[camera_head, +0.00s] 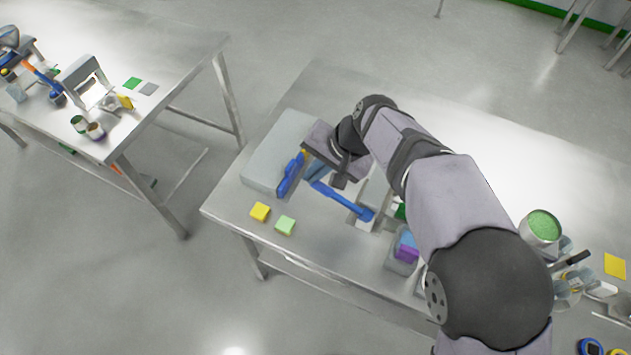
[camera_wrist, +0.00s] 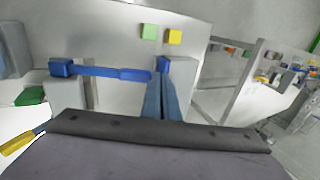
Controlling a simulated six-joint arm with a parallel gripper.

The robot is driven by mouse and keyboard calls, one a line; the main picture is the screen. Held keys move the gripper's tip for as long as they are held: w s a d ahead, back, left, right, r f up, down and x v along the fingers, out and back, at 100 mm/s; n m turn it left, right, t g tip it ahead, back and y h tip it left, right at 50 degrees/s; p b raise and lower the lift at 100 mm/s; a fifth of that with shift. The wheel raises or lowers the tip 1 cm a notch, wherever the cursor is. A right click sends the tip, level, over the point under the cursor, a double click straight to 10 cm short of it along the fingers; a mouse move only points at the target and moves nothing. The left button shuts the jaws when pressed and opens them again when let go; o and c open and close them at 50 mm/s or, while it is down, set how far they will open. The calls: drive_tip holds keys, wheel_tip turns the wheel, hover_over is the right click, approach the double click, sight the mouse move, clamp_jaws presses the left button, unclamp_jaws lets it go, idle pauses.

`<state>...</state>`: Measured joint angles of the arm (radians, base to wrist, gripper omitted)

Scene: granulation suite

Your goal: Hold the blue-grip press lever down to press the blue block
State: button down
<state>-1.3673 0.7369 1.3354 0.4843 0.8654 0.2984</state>
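The press lever with a long blue grip (camera_head: 341,199) stands near the table's front edge. Its right end sits on a pale post (camera_head: 366,225). In the wrist view the blue lever (camera_wrist: 105,72) runs across to the left of my fingertips, and its free end is right beside them. I cannot tell whether they touch. My gripper (camera_head: 317,173) points down at that free end. In the wrist view its two blue-grey fingers (camera_wrist: 160,82) are together, with nothing visible between them. I cannot make out a blue block under the lever.
Another blue part (camera_head: 291,175) lies against the grey box (camera_head: 265,155). A yellow square (camera_head: 260,211) and a light green square (camera_head: 285,225) lie at the front edge. A purple block (camera_head: 407,249) sits right of the lever. A tin with green contents (camera_head: 541,227) stands further right.

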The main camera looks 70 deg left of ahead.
wheel_tip(320, 180, up, 7)
drive_tip(key=b, duration=0.1)
drive_tip(key=shift+s+a, duration=0.2)
drive_tip(key=shift+a, duration=0.2)
drive_tip(key=shift+r, duration=0.1)
drive_tip(key=w+d+f+m+t, duration=0.1)
drive_tip(key=w+d, duration=0.5)
drive_tip(key=w, duration=0.3)
drive_tip(key=w+d+f+m+t, duration=0.1)
drive_tip(key=w+d+m, duration=0.1)
drive_tip(key=w+d, duration=0.55)
drive_tip(key=w+d+f+m+t+h, duration=0.1)
drive_tip(key=w+d+f+m, duration=0.1)
drive_tip(key=w+d, duration=0.95)
drive_tip(key=d+f+m+t+h, duration=0.1)
drive_tip(key=d+f+m, duration=0.1)
drive_tip(key=d, duration=1.6)
drive_tip(key=s+d+f+m+h, duration=0.1)
drive_tip(key=s+d+f, duration=0.1)
drive_tip(key=s+d, duration=0.2)
drive_tip(key=s+d+f+m, duration=0.1)
drive_tip(key=s+d, duration=0.3)
drive_tip(key=d, duration=0.7)
drive_tip(key=shift+s+d+f+h, duration=0.2)
drive_tip(key=shift+f+h, duration=0.2)
drive_tip(key=shift+f, duration=0.3)
